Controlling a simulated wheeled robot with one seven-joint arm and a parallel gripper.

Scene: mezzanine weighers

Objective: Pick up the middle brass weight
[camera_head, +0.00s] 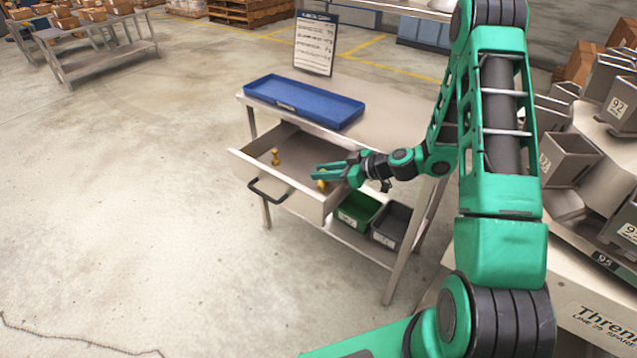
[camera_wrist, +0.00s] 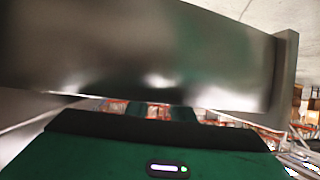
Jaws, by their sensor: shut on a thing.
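The open drawer (camera_head: 240,163) of the metal bench holds brass weights. One small brass weight (camera_head: 275,157) stands upright in its left part, apart from my gripper. My green gripper (camera_head: 322,176) reaches into the right part of the drawer and is shut on a second brass weight (camera_head: 321,184), which shows just below the fingers. Whether this weight touches the drawer floor I cannot tell. Any third weight is hidden or out of sight. In the wrist view a grey metal wall (camera_wrist: 150,50) fills the top, my gripper's fingers (camera_wrist: 158,110) barely show, and no weight can be made out.
A blue tray (camera_head: 350,113) lies on the bench top (camera_head: 385,115) behind the drawer. A green bin (camera_head: 352,218) and a grey bin (camera_head: 391,226) sit on the shelf below. A weigher with metal buckets (camera_head: 565,160) stands at right.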

